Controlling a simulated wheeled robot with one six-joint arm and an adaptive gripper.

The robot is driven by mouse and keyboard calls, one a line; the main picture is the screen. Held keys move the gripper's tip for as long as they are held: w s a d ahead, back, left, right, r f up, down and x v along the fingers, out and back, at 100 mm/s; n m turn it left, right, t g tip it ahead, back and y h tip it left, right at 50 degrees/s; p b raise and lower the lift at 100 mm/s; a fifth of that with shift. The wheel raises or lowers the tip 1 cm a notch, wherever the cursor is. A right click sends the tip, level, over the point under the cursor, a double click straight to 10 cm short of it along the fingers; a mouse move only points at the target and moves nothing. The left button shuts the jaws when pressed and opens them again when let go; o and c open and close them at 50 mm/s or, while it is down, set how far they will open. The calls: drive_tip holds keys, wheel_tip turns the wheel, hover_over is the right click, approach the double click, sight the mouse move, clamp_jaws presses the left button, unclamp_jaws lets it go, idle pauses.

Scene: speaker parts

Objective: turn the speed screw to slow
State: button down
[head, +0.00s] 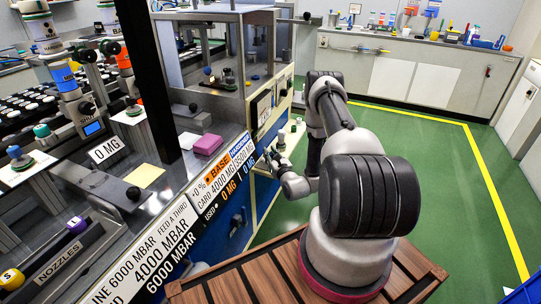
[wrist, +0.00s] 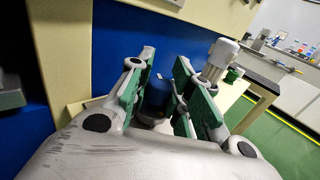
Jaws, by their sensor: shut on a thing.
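My gripper (wrist: 164,72) is in the wrist view with its green-padded fingers on either side of a dark blue, rounded part (wrist: 157,94), and it is shut on that part. I take this part for the speed screw; its setting and any marks are hidden by the fingers. A small pale piece shows at its top. In the head view my gripper (head: 273,163) is low beside the blue and cream front of the machine (head: 264,194); the screw cannot be made out there.
In the wrist view a white ribbed cylinder (wrist: 221,55) stands just right of the fingers, close to them. A cream panel edge (wrist: 67,45) is at left. In the head view a pink block (head: 208,144) lies on the bench. Green floor (head: 440,180) is open at right.

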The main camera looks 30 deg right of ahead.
drive_tip(key=shift+h, duration=0.4)
drive_tip(key=c, duration=1.3)
unclamp_jaws()
drive_tip(key=shift+o, duration=0.2)
drive_tip(key=s+a, duration=0.1)
drive_tip(key=s, duration=1.1)
drive_tip(key=shift+a, duration=0.4)
